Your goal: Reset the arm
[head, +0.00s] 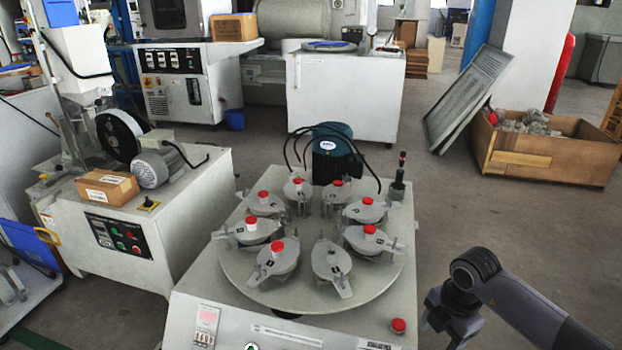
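My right arm comes in from the lower right in the head view and bends down beside the front right corner of the white machine (290,326). A dark, claw-like end, which looks like my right gripper (434,312), shows at its tip; whether it is open or shut is unclear. My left arm and gripper are out of view. A round grey turntable (318,300) on the machine carries several lidded metal pots. Most have red knobs; the front right pot (331,260) shows none.
A red button (398,326) sits on the machine's front right corner, near my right arm. A blue-green motor (335,155) stands behind the turntable. A wooden crate (540,160) of rubble stands back right. The floor (480,215) between is clear.

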